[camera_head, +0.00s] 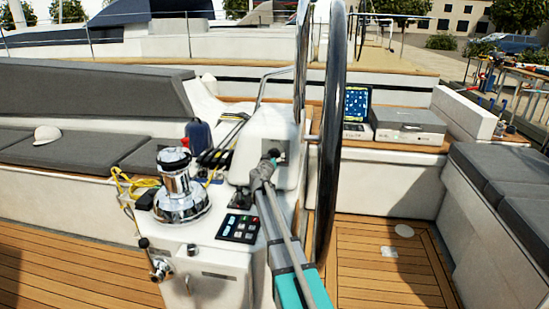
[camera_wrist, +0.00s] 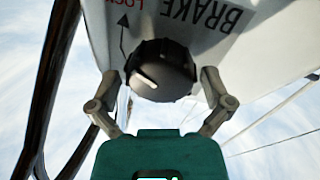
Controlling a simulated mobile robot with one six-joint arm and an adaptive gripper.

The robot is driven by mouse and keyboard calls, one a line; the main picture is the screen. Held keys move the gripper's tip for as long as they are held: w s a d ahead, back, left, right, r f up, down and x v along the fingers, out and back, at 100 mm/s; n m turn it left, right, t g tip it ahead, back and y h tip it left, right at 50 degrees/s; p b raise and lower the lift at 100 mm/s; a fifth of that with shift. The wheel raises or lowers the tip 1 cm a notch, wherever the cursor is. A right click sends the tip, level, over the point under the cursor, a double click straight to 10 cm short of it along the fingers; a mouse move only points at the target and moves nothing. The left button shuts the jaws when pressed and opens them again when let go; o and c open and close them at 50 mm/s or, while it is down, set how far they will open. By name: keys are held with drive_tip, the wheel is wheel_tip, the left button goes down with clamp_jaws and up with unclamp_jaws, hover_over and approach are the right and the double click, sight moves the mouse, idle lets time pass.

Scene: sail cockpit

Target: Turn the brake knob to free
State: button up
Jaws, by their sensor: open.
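The brake knob (camera_wrist: 161,70) is a round black knob with a white pointer line, in the upper middle of the wrist view. It sits on a white panel (camera_wrist: 255,50) printed with "BRAKE", a red word that seems to read "LOCK", and an arrow, all upside down here. The line points toward the upper left. My gripper (camera_wrist: 160,95) is open, with one finger on each side of the knob. I cannot tell whether the fingers touch it. In the head view my gripper (camera_head: 272,158) is at the pedestal's upper face, and it hides the knob.
The large steering wheel (camera_head: 331,130) stands close to the right of my arm. A chrome winch (camera_head: 180,190) and a button panel (camera_head: 238,228) are on the console to the left.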

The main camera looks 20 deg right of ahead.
drive_tip(key=shift+c, duration=0.3)
drive_tip(key=c, duration=0.9)
drive_tip(key=shift+d, duration=0.15)
